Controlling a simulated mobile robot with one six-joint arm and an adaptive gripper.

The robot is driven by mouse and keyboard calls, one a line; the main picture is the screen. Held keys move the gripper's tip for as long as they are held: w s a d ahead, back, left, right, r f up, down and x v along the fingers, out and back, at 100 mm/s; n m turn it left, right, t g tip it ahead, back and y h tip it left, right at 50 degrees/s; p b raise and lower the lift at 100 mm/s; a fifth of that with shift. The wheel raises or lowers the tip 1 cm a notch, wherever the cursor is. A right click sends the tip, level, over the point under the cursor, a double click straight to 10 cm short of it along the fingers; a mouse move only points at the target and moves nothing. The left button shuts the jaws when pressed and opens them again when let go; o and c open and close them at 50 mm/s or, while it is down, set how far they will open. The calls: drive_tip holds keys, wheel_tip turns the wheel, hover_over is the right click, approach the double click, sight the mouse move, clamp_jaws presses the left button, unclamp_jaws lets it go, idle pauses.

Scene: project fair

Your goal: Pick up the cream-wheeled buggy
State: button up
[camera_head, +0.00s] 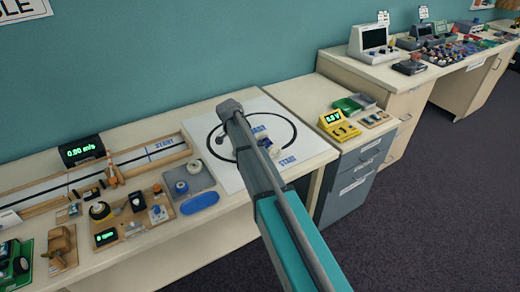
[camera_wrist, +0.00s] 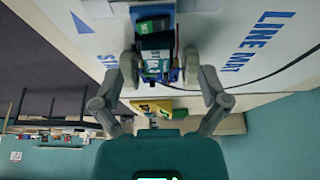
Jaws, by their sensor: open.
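A small buggy (camera_wrist: 157,58) with a dark blue and green body sits on the white line mat (camera_wrist: 232,25), between the spread fingers of my gripper (camera_wrist: 160,68) in the wrist view. My gripper is open, with one finger on each side of the buggy; I cannot tell whether either finger touches it. In the head view the buggy (camera_head: 269,147) shows beside my arm on the mat (camera_head: 310,145), partly hidden, with a light part visible. My gripper is hidden behind my arm there.
Left of the mat are a grey tray (camera_head: 173,184) with round items, a blue oval pad (camera_head: 200,203) and a wooden track with a speed display (camera_head: 82,150). To the right, a drawer cabinet (camera_head: 350,150) bears a yellow meter (camera_head: 338,125) and green trays. A teal wall stands behind.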

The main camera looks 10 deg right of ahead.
drive_tip(key=shift+b+x, duration=2.35)
drive_tip(key=shift+x, duration=0.25)
drive_tip(key=shift+s, duration=0.15)
drive_tip(key=c, duration=1.1)
drive_tip(key=shift+c, duration=0.2)
drive_tip(key=shift+r, duration=0.25)
wheel_tip(320, 180, up, 2)
drive_tip(key=p, duration=0.2)
drive_tip(key=shift+p, duration=0.35)
drive_tip(key=s+d+r+p, duration=0.2)
drive_tip(key=s+r+p, duration=0.1)
drive_tip(key=s+d+r+p, duration=0.3)
drive_tip(key=s+r+p, duration=0.1)
drive_tip(key=s+d+r+p, duration=0.3)
drive_tip(key=s, duration=0.1)
drive_tip(key=shift+s+d+r, duration=0.1)
drive_tip(key=shift+d+r, duration=0.1)
drive_tip(key=shift+r, duration=0.1)
